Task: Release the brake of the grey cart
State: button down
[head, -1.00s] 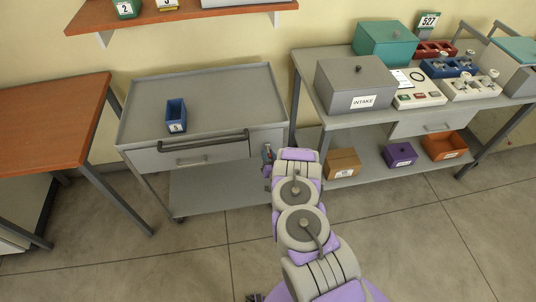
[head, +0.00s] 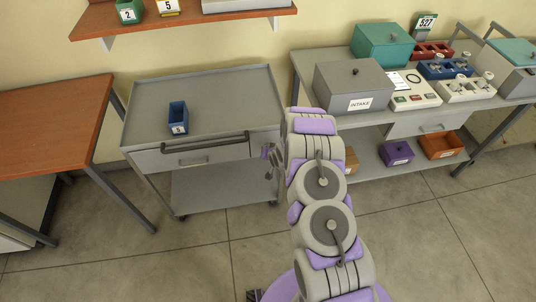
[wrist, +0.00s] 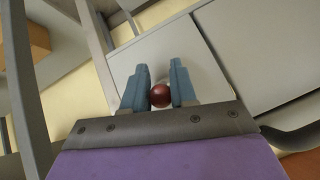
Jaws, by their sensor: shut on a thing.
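The grey cart (head: 235,84) stands against the wall, with a drawer and a dark handle bar (head: 205,143) on its front. In the wrist view, a dark red ball knob (wrist: 160,96) sits between the two blue fingers of my gripper (wrist: 160,68), in front of the cart's pale panels (wrist: 250,52). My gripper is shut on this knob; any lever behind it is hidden. In the head view, my gripper (head: 271,155) is small at the cart's right front corner, and the knob cannot be made out there.
A blue bin (head: 177,118) stands on the cart top. A wooden table (head: 50,115) is at left. At right, a grey bench (head: 300,75) carries the INTAKE box (head: 352,90), with purple (head: 396,153) and orange (head: 440,146) bins on its lower shelf. The floor in front is clear.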

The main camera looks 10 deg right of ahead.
jog(key=shift+w+r+g, duration=0.1)
jog(key=shift+r+g, duration=0.1)
jog(key=shift+g, duration=0.2)
jog(key=c, duration=1)
grip_release()
jog(key=p+v, duration=0.2)
jog(key=v, duration=1.5)
jog(key=shift+d+p, duration=0.1)
jog(key=shift+p, duration=0.3)
